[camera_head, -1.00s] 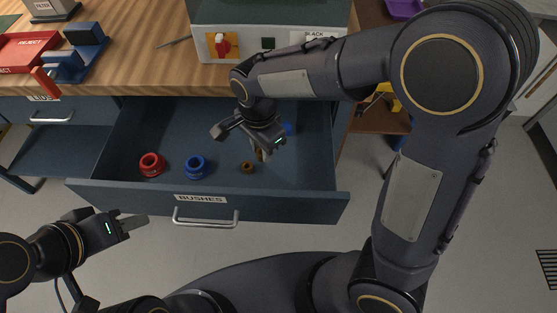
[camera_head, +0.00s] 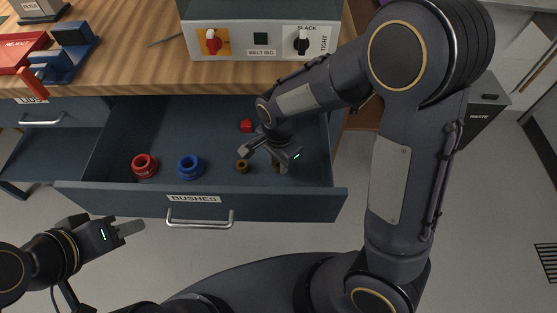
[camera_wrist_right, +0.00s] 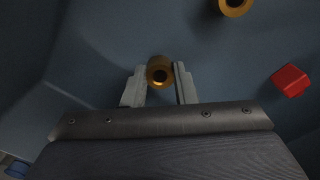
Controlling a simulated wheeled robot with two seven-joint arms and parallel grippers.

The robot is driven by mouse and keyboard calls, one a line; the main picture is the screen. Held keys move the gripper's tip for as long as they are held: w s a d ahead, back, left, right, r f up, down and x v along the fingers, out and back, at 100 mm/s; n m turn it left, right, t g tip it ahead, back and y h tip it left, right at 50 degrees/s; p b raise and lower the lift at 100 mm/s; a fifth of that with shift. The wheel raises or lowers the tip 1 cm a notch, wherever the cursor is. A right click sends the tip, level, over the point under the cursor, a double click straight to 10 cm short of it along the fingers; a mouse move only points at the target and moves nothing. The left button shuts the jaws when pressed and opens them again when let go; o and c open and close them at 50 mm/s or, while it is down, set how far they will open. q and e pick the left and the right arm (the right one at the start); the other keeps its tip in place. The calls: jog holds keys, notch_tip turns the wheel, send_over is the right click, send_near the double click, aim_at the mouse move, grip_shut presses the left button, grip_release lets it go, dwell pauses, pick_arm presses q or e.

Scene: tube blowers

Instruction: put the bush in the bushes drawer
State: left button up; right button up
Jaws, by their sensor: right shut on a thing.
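The open bushes drawer (camera_head: 200,205), labelled BUSHES, hangs out below the bench. My right gripper (camera_head: 278,158) is inside it, at the right part. In the right wrist view my right gripper (camera_wrist_right: 160,82) is shut on a brass bush (camera_wrist_right: 160,71), which sits between the two fingertips. I cannot tell whether this bush touches the drawer floor. A second brass bush (camera_head: 242,166) lies on the drawer floor left of the gripper; it also shows in the right wrist view (camera_wrist_right: 235,5). My left gripper (camera_head: 128,228) is in front of the drawer, away from it, its finger gap unclear.
A red ring (camera_head: 144,166), a blue ring (camera_head: 189,166) and a small red block (camera_head: 246,126) also lie in the drawer. A grey control box (camera_head: 262,38) stands on the bench above. A red reject tray (camera_head: 14,52) is at the far left. A waste bin (camera_head: 482,112) stands right.

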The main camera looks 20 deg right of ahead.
jog(key=shift+f, duration=0.15)
jog(key=o, duration=1)
